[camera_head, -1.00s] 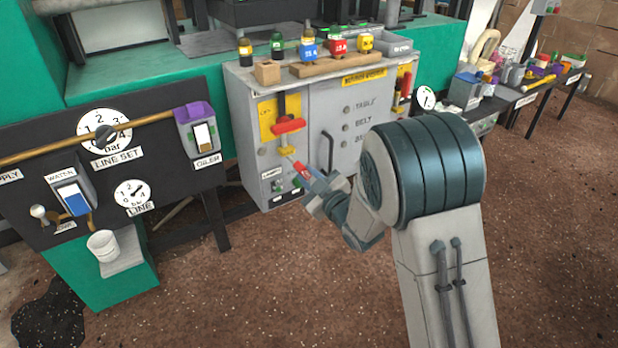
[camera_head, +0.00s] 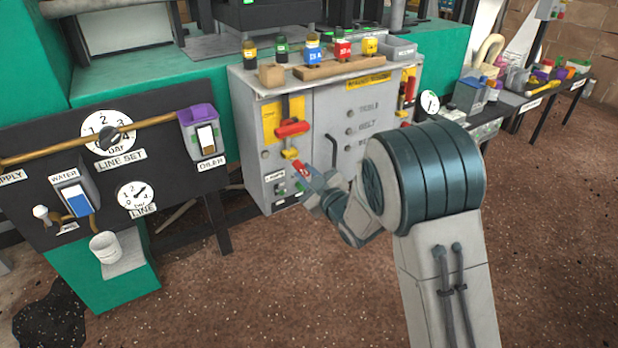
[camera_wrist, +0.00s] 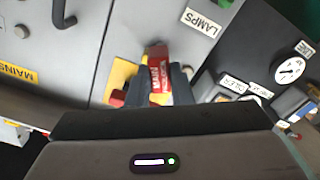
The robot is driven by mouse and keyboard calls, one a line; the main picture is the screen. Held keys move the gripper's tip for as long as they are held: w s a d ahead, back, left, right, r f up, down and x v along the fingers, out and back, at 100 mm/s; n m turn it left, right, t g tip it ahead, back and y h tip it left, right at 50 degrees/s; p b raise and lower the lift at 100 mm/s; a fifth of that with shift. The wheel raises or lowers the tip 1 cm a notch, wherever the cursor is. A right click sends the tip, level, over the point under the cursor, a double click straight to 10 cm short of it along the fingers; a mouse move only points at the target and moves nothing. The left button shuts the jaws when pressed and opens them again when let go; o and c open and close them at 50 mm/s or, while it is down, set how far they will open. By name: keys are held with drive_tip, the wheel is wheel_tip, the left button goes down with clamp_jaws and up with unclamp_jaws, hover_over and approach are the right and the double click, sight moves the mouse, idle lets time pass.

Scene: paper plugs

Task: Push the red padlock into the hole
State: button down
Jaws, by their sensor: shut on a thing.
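The red padlock (camera_head: 302,171) is held in my gripper (camera_head: 312,181), in front of the grey cabinet's lower left door. In the wrist view, the padlock (camera_wrist: 158,72) with white lettering sits between the two dark fingers of my gripper (camera_wrist: 160,86), which are shut on it. In the head view, a yellow piece (camera_head: 290,153) lies just up and left of the padlock, below a red switch handle (camera_head: 292,128). I cannot tell whether the padlock touches it. The hole itself and the padlock's far end are hidden or too small to make out.
The grey cabinet (camera_head: 340,125) has a dark door handle (camera_head: 331,150) right of the padlock. Several coloured bottles stand on its top beside a wooden block (camera_head: 271,75). A dark gauge panel (camera_head: 165,160) stands to the left. The floor in front is clear.

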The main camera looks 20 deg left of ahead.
drive_tip(key=shift+x, duration=0.85)
drive_tip(key=c, duration=1.2)
unclamp_jaws()
drive_tip(key=p+v, duration=0.3)
drive_tip(key=v, duration=1)
drive_tip(key=shift+s+d, duration=0.25)
drive_tip(key=shift+d, duration=0.1)
drive_tip(key=shift+r, duration=0.1)
